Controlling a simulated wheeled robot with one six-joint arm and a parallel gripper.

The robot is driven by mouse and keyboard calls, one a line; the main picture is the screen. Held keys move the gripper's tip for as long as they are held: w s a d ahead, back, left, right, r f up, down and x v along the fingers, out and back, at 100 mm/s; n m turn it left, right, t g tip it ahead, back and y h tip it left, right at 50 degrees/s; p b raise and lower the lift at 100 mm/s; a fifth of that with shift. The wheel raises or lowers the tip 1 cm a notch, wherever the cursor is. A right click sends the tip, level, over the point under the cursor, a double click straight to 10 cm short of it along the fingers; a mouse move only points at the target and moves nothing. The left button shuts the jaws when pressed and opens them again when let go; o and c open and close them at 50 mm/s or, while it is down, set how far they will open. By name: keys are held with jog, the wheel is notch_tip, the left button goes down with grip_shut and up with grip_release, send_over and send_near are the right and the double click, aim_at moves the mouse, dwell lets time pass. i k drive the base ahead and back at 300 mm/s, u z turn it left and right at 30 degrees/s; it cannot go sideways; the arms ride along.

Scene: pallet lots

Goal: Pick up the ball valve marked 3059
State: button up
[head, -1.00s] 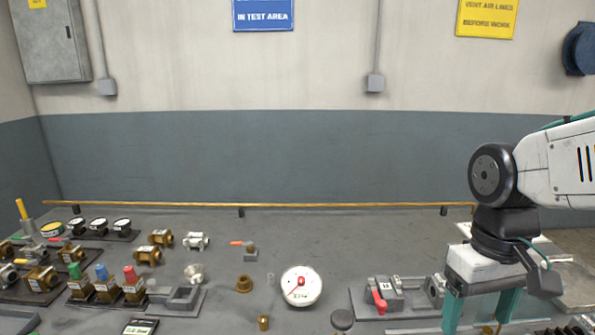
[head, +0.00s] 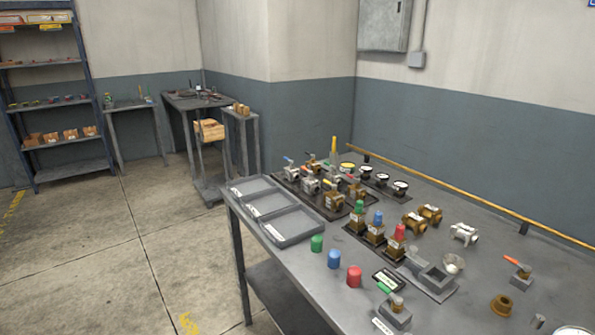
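Several small valves with coloured handles (head: 311,184) stand close together on a dark board (head: 328,213) at the far left part of the grey workbench in the head view. An orange-handled valve (head: 521,281) stands alone near the right edge. A green-handled valve (head: 398,306) sits on a grey block at the near edge. The markings are too small to read, so I cannot tell which one is 3059. My gripper is not in view.
A grey compartment tray (head: 275,218) lies at the bench's left end. Green (head: 316,243), blue (head: 334,258) and red (head: 354,276) caps line the near edge. A shelf rack (head: 50,100) and side tables stand beyond open floor (head: 110,250).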

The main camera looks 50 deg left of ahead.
aim_at(291, 173)
jog(key=u, duration=2.15)
jog(key=k, duration=0.35)
jog(key=u, duration=1)
jog(key=k, duration=1)
jog(key=u, duration=0.65)
jog(key=i, duration=1.45)
jog(key=z, duration=0.4)
jog(key=i, duration=1.95)
jog(key=z, duration=1.05)
jog(key=i, duration=1.1)
jog(key=z, duration=1.75)
jog(key=i, duration=0.75)
jog(key=z, duration=0.6)
